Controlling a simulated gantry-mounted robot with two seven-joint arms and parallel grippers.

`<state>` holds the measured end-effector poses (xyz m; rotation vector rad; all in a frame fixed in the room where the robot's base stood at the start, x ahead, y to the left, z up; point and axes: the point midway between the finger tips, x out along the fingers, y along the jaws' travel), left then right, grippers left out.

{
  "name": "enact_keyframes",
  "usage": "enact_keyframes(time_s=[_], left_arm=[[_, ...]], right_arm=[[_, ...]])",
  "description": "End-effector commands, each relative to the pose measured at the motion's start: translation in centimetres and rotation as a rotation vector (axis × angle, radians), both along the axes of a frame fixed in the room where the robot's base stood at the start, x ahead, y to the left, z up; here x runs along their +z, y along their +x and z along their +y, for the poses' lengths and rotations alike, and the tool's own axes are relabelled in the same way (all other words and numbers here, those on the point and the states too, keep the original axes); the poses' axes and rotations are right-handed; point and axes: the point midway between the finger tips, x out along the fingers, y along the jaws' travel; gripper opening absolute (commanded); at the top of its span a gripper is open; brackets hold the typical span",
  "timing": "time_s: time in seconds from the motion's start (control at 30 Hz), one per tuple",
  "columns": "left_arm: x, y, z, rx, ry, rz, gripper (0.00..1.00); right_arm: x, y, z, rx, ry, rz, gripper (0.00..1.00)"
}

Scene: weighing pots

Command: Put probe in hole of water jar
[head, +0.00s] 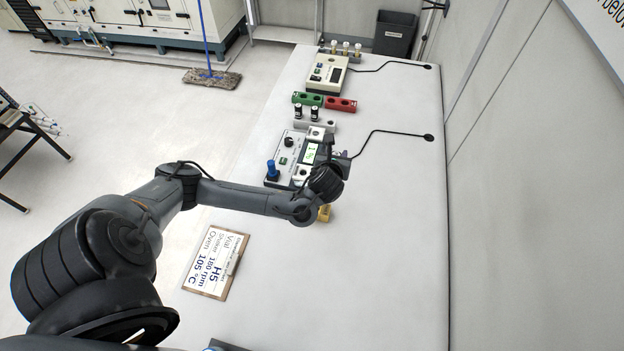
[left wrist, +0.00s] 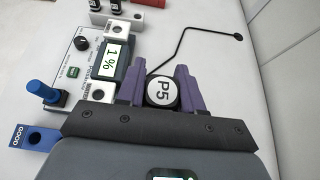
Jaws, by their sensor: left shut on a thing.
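In the head view the gripper (head: 330,150) is above the right side of a white meter box (head: 291,143). A display reads 1 % (left wrist: 114,54). My right gripper is not in view.
Green (head: 308,99) and red (head: 340,104) blocks with holes lie beyond the meter, near two black vials (head: 315,113). A second meter (head: 326,73) stands farther back. A blue block marked GOOD (left wrist: 35,137) and a sign (head: 216,262) are nearer. The table's right side is mostly clear.

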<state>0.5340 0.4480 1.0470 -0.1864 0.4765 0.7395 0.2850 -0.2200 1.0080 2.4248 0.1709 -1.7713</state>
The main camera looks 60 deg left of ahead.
Motion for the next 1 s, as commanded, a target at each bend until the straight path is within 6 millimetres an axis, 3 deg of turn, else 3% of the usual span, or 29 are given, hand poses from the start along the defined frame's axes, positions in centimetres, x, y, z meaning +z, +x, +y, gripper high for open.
enact_keyframes(time_s=[0.27, 0.5, 0.7, 1.0], left_arm=[[-2.6, -1.9, 2.8, 0.003, 0.0, 0.004, 0.0], [-5.4, -3.5, 7.5, 0.003, -0.001, 0.005, 0.0], [-7.1, -4.3, 10.2, 0.002, 0.0, 0.001, 0.0], [-8.5, -4.6, 11.1, 0.001, -0.004, -0.001, 0.0]], right_arm=[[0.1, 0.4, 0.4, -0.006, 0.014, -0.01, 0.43], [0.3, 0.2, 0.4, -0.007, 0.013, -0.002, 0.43], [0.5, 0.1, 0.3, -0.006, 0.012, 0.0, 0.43], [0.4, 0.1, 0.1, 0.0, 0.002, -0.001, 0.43]])
